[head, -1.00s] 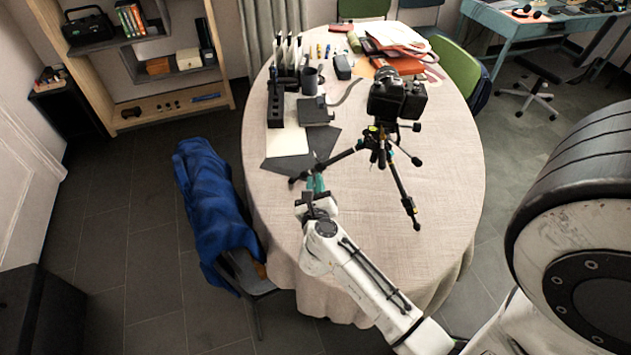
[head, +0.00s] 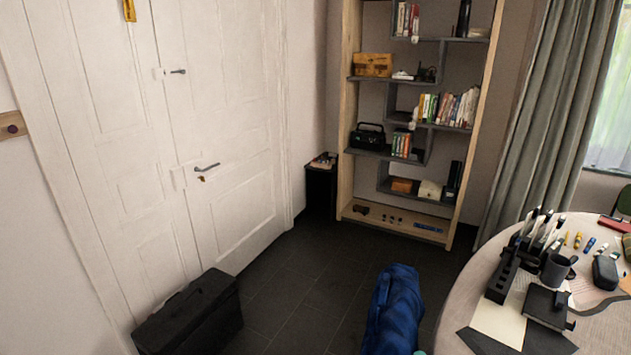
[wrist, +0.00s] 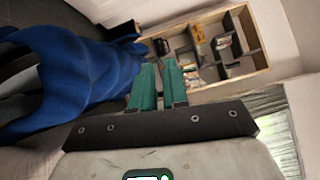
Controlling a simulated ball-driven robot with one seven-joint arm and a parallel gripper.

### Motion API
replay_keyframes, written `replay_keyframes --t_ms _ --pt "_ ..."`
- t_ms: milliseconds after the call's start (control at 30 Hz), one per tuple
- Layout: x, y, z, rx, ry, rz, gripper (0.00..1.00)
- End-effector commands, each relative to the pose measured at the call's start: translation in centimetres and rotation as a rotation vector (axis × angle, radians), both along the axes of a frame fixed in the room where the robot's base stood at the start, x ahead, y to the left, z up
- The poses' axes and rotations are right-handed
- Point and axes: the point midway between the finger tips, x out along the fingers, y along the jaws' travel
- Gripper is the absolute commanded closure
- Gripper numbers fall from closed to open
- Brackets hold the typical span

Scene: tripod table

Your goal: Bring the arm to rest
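My gripper (wrist: 160,68) shows in the wrist view as two teal fingers with a narrow gap between them. Nothing shows held between them. In the head view only a small teal tip shows at the bottom edge; the rest of my arm is out of the frame. In the wrist view a blue cloth (wrist: 85,80) lies left of the fingers, and the shelf is beyond them. The same blue cloth (head: 393,310) is draped beside the table in the head view.
The round table (head: 457,325) stands at the right with a mug (head: 555,269), a black pen holder (head: 503,275) and pens on it. A wooden bookshelf (head: 347,140) is at the back. A dark chest (head: 190,315) stands by the white door (head: 235,170). Dark floor (head: 300,285) between is clear.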

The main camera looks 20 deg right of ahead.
Motion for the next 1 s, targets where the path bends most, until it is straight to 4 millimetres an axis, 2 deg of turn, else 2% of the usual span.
replay_keyframes --t_ms 33,100,200,300,367,533,700,833,1000 --pt "0.0 2.3 -0.4 -0.099 0.063 0.097 0.86" --pt "-0.4 5.1 -1.5 -0.251 0.162 0.232 0.86" --pt "-1.9 8.3 -3.4 -0.462 0.307 0.418 0.86" --pt "-4.4 10.4 -5.6 -0.664 0.458 0.596 0.86" --pt "-6.3 11.1 -6.8 -0.78 0.554 0.7 0.86" --pt "-12.6 10.7 -9.2 -1.06 0.84 0.973 0.86" --pt "-18.4 8.7 -9.2 -1.226 1.094 1.173 0.86" --pt "-21.1 7.6 -8.7 -1.274 1.214 1.255 0.86" --pt "-22.1 7.2 -8.4 -1.289 1.263 1.289 0.86"
